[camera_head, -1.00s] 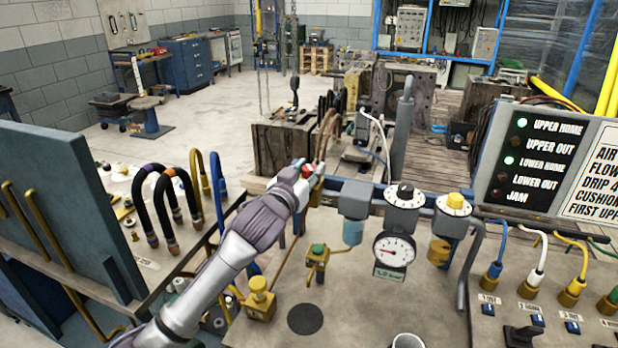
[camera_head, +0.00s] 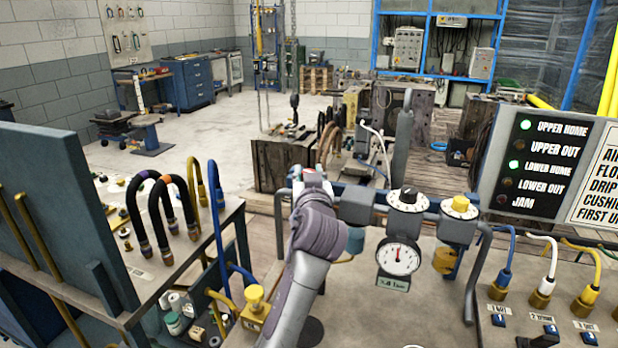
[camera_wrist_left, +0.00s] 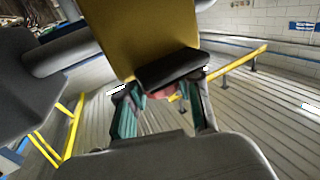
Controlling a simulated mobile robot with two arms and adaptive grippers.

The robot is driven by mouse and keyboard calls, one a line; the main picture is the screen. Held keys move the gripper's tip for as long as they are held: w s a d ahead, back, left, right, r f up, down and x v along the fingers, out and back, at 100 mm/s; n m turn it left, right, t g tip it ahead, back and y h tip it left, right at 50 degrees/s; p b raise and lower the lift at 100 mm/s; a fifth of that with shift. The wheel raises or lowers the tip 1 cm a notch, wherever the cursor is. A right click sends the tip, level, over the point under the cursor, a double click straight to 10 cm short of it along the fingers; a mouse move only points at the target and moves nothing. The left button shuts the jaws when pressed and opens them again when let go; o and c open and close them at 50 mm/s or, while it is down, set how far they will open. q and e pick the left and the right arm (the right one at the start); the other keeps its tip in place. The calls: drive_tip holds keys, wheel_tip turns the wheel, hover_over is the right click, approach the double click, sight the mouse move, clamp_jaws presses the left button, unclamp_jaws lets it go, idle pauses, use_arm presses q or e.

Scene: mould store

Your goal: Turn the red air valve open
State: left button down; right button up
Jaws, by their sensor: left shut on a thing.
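My left gripper (camera_head: 313,178) is at the left end of the air-line row, with its arm coming up from the bottom of the head view. It is shut on the red air valve, which is mostly hidden by the fingers. In the left wrist view a small reddish part of the valve (camera_wrist_left: 163,93) shows between the teal fingers, under a dark edge of a large yellow block (camera_wrist_left: 150,35). The handle's exact angle is hidden. The round pressure gauge (camera_head: 398,257) has its needle pointing about straight up. My right gripper is not in view.
Right of the gripper are a black-topped regulator (camera_head: 407,198) and a yellow-knobbed unit (camera_head: 459,206). A sign panel (camera_head: 540,165) with green lamps stands at the right. Hoses arch over the left bench (camera_head: 150,275). A yellow push-button block (camera_head: 254,308) sits beside my forearm.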

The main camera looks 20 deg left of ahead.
use_arm(q)
drive_tip(key=shift+r, duration=0.15)
drive_tip(key=c, duration=1.1)
unclamp_jaws()
drive_tip(key=shift+c, duration=0.2)
drive_tip(key=o, duration=0.4)
drive_tip(key=shift+w, duration=0.15)
wheel_tip(320, 180, up, 10)
drive_tip(key=shift+f, duration=0.15)
